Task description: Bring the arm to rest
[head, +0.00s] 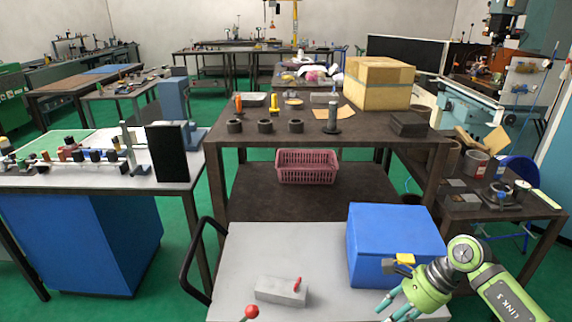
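My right arm comes in at the lower right, green and pale, with its gripper (388,307) pointing down and left. The gripper's teal fingers look apart with nothing between them, low in front of the blue box (392,238). The lower edge of the picture cuts close to the fingertips. My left gripper and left arm are not in view. A grey block with a small red lever (279,291) sits on the light grey cart top (250,245). A red ball knob (249,312) shows at the bottom edge; what it belongs to is hidden.
The cart has a black handle (190,262) at left. The cart top's back left is clear.

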